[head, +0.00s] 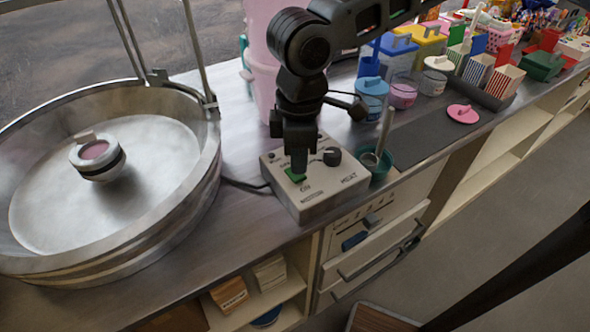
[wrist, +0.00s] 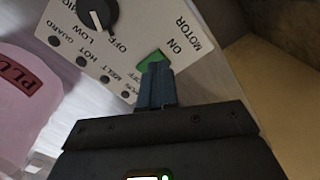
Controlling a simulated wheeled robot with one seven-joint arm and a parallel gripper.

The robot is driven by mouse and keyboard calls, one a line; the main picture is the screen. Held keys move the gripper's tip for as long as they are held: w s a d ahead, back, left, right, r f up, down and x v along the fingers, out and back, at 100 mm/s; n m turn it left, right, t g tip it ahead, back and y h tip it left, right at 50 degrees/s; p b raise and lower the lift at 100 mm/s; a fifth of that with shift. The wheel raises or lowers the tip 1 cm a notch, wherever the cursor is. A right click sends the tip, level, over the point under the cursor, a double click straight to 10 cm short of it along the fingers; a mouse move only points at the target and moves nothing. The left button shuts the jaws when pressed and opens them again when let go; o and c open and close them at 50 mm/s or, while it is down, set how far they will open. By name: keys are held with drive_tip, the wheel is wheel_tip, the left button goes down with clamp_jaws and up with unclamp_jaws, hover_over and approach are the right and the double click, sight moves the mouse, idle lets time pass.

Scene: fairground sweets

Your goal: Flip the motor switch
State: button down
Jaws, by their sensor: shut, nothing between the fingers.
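The control box (head: 330,193) is a cream box on the counter with printed labels, among them "MOTOR", "HEAT" and "ON". The green motor switch (head: 295,175) is on its top near the left corner, and it shows in the wrist view (wrist: 151,60) beside the words "ON" and "MOTOR". My gripper (head: 299,168) is shut and empty, pointing down with its fingertips at the switch. In the wrist view the fingertips (wrist: 156,70) overlap the switch's edge and hide part of it. I cannot tell whether they touch it.
A dark knob (head: 332,156) stands on the box right of my gripper. The large metal bowl (head: 190,225) with its spinner head (head: 97,157) is at left. A teal cup (head: 376,165) stands close right of the box. Lidded jars (head: 372,98) stand behind.

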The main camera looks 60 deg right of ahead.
sight(298, 177)
drive_tip(key=shift+f+b, duration=0.55)
drive_tip(key=shift+f, duration=0.4)
idle(1.0)
wheel_tip(298, 177, up, 7)
drive_tip(key=p, duration=0.7)
drive_tip(key=shift+r, duration=0.1)
drive_tip(key=shift+a, duration=0.1)
idle(0.5)
